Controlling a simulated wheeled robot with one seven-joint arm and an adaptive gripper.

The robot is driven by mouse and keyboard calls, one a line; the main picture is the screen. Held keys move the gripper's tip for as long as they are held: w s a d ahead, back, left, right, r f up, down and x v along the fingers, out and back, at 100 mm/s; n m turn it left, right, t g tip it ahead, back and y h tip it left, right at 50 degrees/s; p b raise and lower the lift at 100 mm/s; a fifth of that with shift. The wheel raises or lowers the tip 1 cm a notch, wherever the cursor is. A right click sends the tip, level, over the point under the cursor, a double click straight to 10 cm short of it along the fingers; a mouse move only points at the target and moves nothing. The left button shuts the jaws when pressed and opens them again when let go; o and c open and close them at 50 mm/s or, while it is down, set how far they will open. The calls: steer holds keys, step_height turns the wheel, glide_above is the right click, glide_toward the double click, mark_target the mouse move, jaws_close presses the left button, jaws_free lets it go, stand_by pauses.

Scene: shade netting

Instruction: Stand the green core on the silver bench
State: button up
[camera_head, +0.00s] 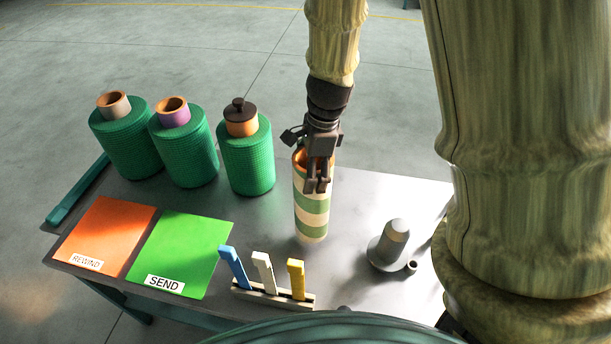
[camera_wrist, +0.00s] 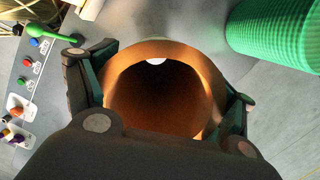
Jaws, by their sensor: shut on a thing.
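The green core is an upright tube with green and cream bands (camera_head: 312,222) and an orange inside. It is at the middle of the silver bench (camera_head: 355,205). Its lower end is at or just above the bench top; I cannot tell if it touches. My gripper (camera_head: 318,188) comes down from above and is shut on the core's upper end. In the wrist view, my gripper (camera_wrist: 160,110) has a finger on either side of the core's round orange mouth (camera_wrist: 150,52). The core's far side is hidden in the head view.
Several green netting rolls (camera_head: 247,165) stand at the back left. Orange (camera_head: 105,230) and green (camera_head: 180,250) mats lie front left. A rack with blue, white and yellow pieces (camera_head: 272,297) is in front. A grey flanged part (camera_head: 393,245) stands right. The wrist view shows a button panel (camera_wrist: 32,75).

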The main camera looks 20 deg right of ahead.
steer(key=w+d+f+p, duration=0.2)
steer(key=w+d+p, duration=0.1)
steer(key=w, duration=0.3)
steer(key=w+d+f+p, duration=0.2)
steer(key=w+d+p, duration=0.1)
steer(key=w, duration=0.3)
steer(key=shift+w+d+f, duration=0.3)
steer(key=shift+d+f, duration=0.1)
steer(key=shift+d, duration=0.15)
steer(key=o, duration=1.9)
steer(key=shift+f, duration=0.15)
steer(key=r+b, duration=0.1)
steer(key=r, duration=0.3)
steer(key=d+r, duration=0.1)
steer(key=r, duration=0.3)
steer(key=r+b, duration=0.1)
steer(key=r, duration=0.3)
steer(key=shift+s+d+b, duration=0.25)
steer(key=shift+d+b, duration=0.05)
steer(key=shift+d, duration=0.1)
